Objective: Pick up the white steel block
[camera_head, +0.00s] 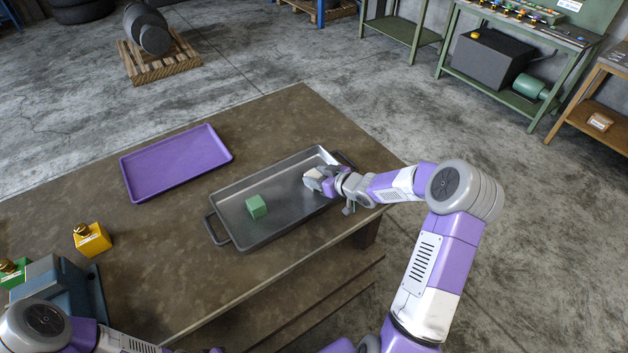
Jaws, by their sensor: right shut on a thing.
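My right gripper (311,179) reaches in from the right over the far right part of the grey metal tray (232,205). It is shut on a small whitish block, which I take for the white steel block (313,173). The fingers cover much of the block, and I cannot tell if it touches the tray floor. A green block (256,207) sits in the left part of the same tray, apart from the gripper. My left arm shows at the bottom left, but its gripper is out of the frame.
A purple tray (176,162) lies empty on the brown table (290,108), left of the metal tray. A yellow block with a knob (92,239) and a blue-grey machine (55,285) stand at the left. The tray's raised rim and handles surround the gripper's area.

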